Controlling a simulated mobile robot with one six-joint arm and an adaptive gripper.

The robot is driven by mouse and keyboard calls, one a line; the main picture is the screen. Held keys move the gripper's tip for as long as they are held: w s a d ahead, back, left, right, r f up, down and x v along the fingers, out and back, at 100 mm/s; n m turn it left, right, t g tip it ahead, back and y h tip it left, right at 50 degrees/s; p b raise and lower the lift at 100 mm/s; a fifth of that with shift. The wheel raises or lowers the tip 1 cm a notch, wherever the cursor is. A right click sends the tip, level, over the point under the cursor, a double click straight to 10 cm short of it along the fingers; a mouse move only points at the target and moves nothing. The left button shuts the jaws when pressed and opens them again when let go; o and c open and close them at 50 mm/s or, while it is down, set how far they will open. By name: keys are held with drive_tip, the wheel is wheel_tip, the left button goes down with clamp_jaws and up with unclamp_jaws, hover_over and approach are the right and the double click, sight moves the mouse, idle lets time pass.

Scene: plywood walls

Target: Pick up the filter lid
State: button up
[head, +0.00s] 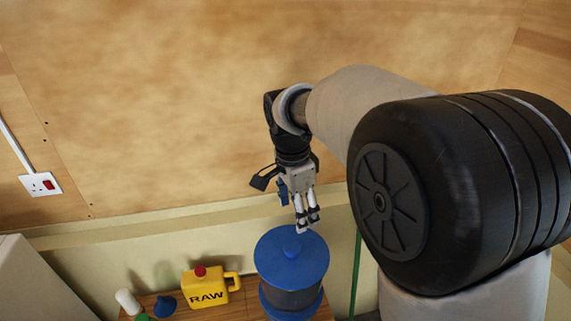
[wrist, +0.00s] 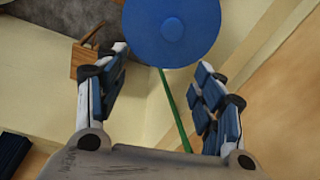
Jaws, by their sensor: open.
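The filter lid (head: 285,262) is a flat blue disc with a small round knob in its middle. It sits on top of a dark grey cylindrical filter body (head: 292,298) with a blue base, at the bottom centre of the head view. In the wrist view the blue lid (wrist: 186,22) shows at the top centre, its upper edge cut off. My gripper (head: 306,224) is open and empty, above the lid and near its far right edge in the head view. In the wrist view the fingers (wrist: 165,75) stand wide apart, with the lid beyond their tips.
A yellow jug marked RAW (head: 207,293) with a red cap stands left of the filter on the wooden table (head: 240,309). A white item (head: 127,302) and a small blue item (head: 166,305) lie further left. A green pole (head: 357,270) stands to the right. A plywood wall (head: 150,100) rises behind.

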drive_tip(key=w+a+r+m+p, duration=0.1)
drive_tip(key=w+a+m+p, duration=0.1)
drive_tip(key=p, duration=0.1)
hover_over(292, 247)
drive_tip(key=shift+g, duration=0.3)
wheel_tip(292, 247, down, 12)
drive_tip(key=shift+w+a+f, duration=0.1)
drive_tip(key=shift+a+f, duration=0.05)
drive_tip(key=shift+f, duration=0.1)
drive_tip(key=shift+f+p, duration=0.7)
drive_tip(key=shift+f, duration=2.1)
drive_tip(key=shift+r, duration=0.1)
drive_tip(key=c, duration=1.2)
